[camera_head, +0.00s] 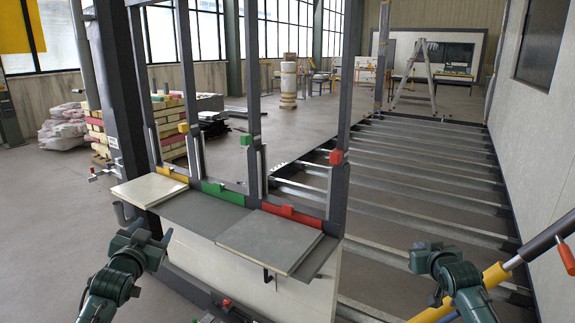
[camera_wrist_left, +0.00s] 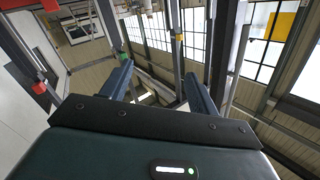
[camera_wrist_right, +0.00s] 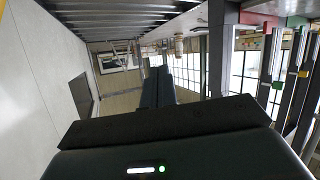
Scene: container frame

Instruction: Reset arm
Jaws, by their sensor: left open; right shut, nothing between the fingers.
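My left gripper (camera_head: 147,240) is at the lower left in the head view, in front of the framed bench. Its two fingers (camera_wrist_left: 158,88) stand apart in the left wrist view with nothing between them. My right gripper (camera_head: 432,250) is at the lower right, over the floor beams. Its fingers (camera_wrist_right: 157,85) are together in the right wrist view and hold nothing. Both grippers are apart from the bench.
A bench with grey panels (camera_head: 270,238) and dark posts stands between my arms, with yellow, green (camera_head: 225,193) and red (camera_head: 291,213) blocks. Metal beams (camera_head: 430,178) cover the floor at right, beside a pale wall (camera_head: 545,130). A yellow bar (camera_head: 495,275) is near my right arm.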

